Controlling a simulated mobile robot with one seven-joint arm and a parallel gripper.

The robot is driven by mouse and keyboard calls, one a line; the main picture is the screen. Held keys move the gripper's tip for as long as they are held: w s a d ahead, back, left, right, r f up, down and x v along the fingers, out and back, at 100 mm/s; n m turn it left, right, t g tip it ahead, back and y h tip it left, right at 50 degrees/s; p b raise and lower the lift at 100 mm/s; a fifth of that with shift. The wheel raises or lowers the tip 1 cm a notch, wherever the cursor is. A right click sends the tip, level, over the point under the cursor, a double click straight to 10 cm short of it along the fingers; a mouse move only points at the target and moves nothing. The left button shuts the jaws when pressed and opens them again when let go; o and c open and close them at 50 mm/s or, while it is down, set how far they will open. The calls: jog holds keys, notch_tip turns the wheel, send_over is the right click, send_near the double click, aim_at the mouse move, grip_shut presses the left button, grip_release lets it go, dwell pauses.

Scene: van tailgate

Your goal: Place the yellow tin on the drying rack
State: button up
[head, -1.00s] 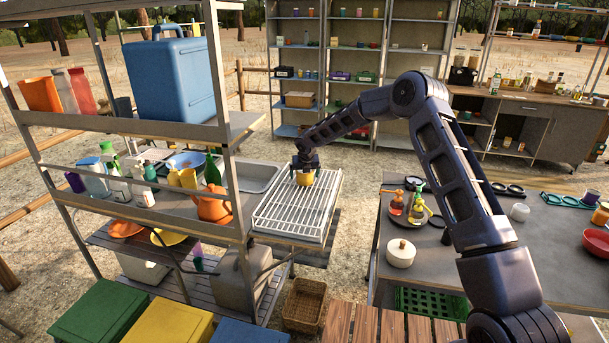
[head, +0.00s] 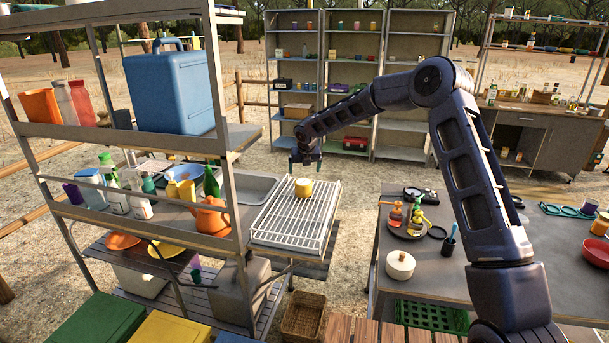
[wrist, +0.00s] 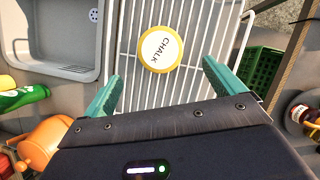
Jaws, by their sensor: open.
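The yellow tin (head: 303,188) stands upright on the white wire drying rack (head: 290,232), toward its far end. In the wrist view its pale lid (wrist: 158,48) reads "CHALK", and the rack's bars (wrist: 196,50) run around it. My gripper (head: 306,158) is above and behind the tin in the head view, apart from it. In the wrist view its two teal fingers (wrist: 160,88) are spread wide and empty, with the tin beyond their tips.
A grey sink basin (head: 250,188) lies left of the rack. An orange teapot (head: 210,216) and a green bottle (head: 211,182) stand near it. A blue cooler (head: 172,88) sits on the upper shelf. A dark table (head: 480,235) with several items stands to the right.

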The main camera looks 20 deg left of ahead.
jog(key=s+d+r+m+h, duration=0.1)
jog(key=s+d+r+m, duration=0.45)
jog(key=d, duration=0.65)
jog(key=s+d+r+m+h, duration=0.1)
jog(key=s+d+r+m, duration=0.2)
jog(key=d+r+m, duration=0.7)
jog(key=s+d+r+m+h, duration=0.1)
jog(key=s+d+r+m, duration=0.4)
jog(key=d, duration=0.8)
jog(key=s+d+r+m, duration=0.4)
jog(key=s+d+m, duration=0.5)
jog(key=s+d, duration=0.5)
jog(key=s+d+f+m, duration=0.1)
jog(key=s+d+m, duration=0.1)
jog(key=s, duration=0.3)
jog(key=s+d+f+m, duration=0.2)
jog(key=s+d+m, duration=0.1)
jog(key=s+m, duration=0.2)
jog(key=s+d+f+m+y, duration=0.1)
jog(key=s+d+m, duration=0.1)
jog(key=s+m, duration=0.2)
jog(key=shift+s+d+f+t, duration=0.25)
jog(key=shift+s+t, duration=0.05)
jog(key=shift+s, duration=0.75)
